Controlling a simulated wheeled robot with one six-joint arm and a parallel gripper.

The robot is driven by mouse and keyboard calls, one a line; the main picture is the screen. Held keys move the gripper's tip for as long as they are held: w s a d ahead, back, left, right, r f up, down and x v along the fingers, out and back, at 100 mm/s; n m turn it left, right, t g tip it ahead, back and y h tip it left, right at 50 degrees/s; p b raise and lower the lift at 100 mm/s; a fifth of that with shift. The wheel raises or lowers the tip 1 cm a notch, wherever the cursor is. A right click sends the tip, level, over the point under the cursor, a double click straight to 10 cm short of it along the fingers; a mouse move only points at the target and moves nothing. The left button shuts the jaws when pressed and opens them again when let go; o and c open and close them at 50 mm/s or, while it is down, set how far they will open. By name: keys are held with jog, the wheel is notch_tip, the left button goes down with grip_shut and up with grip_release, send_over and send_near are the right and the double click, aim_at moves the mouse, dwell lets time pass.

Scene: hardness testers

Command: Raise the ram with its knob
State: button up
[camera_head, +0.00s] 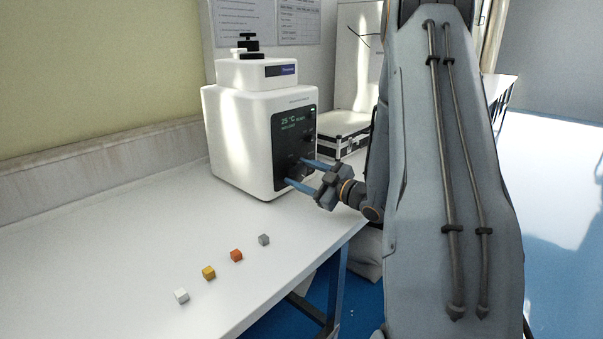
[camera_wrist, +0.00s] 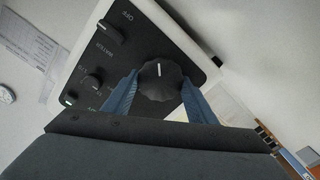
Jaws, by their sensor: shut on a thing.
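A white tester (camera_head: 243,135) stands on the table with a black front panel (camera_head: 291,140) and a small lit display. In the wrist view the panel (camera_wrist: 122,50) carries a large black ribbed knob (camera_wrist: 160,80) with a white pointer line. My gripper (camera_head: 302,174) reaches the lower part of the panel from the right. Its blue fingers (camera_wrist: 157,98) are on either side of the large knob and shut on it. Smaller knobs (camera_wrist: 92,82) sit beside it on the panel. I cannot tell which part of the tester is the ram.
A white, an orange-yellow, a red-orange and a grey cube (camera_head: 264,239) lie in a row on the white table (camera_head: 120,240). A black-edged case (camera_head: 345,130) stands behind the tester at right. The table front is otherwise clear.

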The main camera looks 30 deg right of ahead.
jog(key=o, duration=1.1)
jog(key=shift+c, duration=0.2)
jog(key=shift+v, duration=3.95)
